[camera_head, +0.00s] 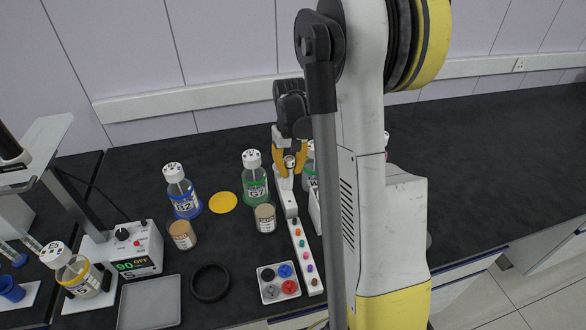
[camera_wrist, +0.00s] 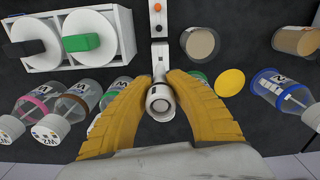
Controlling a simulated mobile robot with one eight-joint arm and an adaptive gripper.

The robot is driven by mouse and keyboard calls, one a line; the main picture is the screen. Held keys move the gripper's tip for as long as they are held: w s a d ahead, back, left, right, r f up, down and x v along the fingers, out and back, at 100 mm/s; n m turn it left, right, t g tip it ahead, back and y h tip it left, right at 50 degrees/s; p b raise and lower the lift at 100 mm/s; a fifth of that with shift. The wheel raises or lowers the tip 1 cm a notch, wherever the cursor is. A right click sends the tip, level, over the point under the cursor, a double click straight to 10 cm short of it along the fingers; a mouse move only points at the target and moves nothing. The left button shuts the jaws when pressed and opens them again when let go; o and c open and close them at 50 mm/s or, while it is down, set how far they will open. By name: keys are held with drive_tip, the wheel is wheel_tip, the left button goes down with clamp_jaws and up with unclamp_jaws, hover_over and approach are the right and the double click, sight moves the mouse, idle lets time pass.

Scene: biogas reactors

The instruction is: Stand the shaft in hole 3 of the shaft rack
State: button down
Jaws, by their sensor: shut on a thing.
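My gripper (camera_head: 289,165) has orange-yellow fingers. In the wrist view my gripper (camera_wrist: 163,100) is shut on a white cylindrical piece with a dark round end, which I take to be the shaft (camera_wrist: 160,103). It is seen nearly end-on; its lower part is hidden, so I cannot tell whether it touches anything below. A long narrow white strip (camera_head: 296,227), which looks like the shaft rack, runs toward the front from below my gripper, with several coloured spots along it. Its near part shows in the wrist view (camera_wrist: 159,25). Hole numbers are not readable.
A green-banded bottle (camera_head: 255,185) and a brown-topped jar (camera_head: 265,219) stand close left of the strip. A white holder with two spools (camera_wrist: 65,60) is beside it, mostly behind my arm in the head view. A blue-banded bottle (camera_head: 183,198) stands farther left. A black ring (camera_head: 210,297) lies in front.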

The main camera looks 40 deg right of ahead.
sight(289, 188)
drive_tip(key=shift+a+f+b, duration=0.15)
drive_tip(key=shift+f+b, duration=0.25)
drive_tip(key=shift+f, duration=0.25)
drive_tip(key=shift+f+b, duration=1.05)
drive_tip(key=shift+f, duration=0.65)
drive_tip(key=shift+r, duration=0.2)
idle(0.4)
drive_tip(key=shift+w+f+b, duration=0.1)
drive_tip(key=shift+f+b, duration=1.05)
drive_tip(key=shift+b, duration=0.3)
idle(2.3)
